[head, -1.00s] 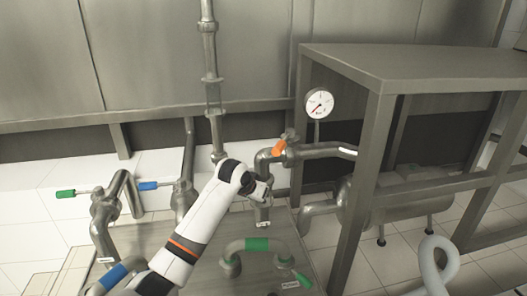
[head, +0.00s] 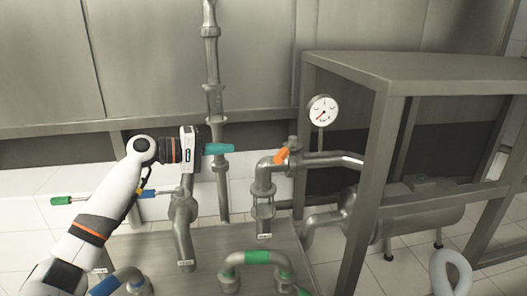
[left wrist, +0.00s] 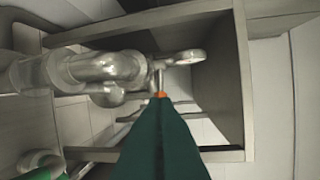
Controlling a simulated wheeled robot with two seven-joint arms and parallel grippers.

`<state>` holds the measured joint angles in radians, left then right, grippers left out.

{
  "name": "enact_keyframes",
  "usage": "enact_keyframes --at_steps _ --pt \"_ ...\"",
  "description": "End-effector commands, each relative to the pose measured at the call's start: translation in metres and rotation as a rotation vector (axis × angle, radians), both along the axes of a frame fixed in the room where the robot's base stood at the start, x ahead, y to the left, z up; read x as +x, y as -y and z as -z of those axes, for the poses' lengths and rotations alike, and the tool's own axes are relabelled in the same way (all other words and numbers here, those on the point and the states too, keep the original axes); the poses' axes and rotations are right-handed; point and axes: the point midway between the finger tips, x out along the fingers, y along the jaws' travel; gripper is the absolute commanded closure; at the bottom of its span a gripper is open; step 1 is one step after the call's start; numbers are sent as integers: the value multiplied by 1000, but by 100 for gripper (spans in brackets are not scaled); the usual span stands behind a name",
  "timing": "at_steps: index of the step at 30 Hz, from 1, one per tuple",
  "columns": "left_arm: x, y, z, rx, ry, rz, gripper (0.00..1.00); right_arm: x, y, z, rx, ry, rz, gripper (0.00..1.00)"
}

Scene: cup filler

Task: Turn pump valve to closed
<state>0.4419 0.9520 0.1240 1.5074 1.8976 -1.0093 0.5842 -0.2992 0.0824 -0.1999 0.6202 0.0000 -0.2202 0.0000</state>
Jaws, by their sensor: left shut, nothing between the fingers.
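The orange valve handle (head: 282,156) sits on top of the steel pipe (head: 265,185) in the middle of the head view, tilted. In the left wrist view its orange tip (left wrist: 161,95) shows just beyond my fingers, with the rest hidden. My left gripper (head: 232,148) has teal fingers, shut and empty. It points right toward the orange handle, with a clear gap between them in the head view. My right gripper is not in view.
A pressure gauge (head: 323,111) stands behind and right of the valve. A steel frame table (head: 400,70) fills the right side. A vertical pipe (head: 213,75) rises behind my gripper.

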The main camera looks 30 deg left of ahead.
Motion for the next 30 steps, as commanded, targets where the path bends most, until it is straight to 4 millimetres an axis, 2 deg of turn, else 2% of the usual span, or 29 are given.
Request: enact_keyframes --at_steps 1,11,15,18,30 --pt "8 7 -4 -2 1 2 100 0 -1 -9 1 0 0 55" --pt "61 51 6 1 -1 2 100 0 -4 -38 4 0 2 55" --pt "61 72 12 3 -2 3 100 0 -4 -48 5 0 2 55" --pt "62 80 15 4 -1 2 100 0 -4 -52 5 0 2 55" --pt "62 85 18 4 0 0 100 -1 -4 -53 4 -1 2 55"
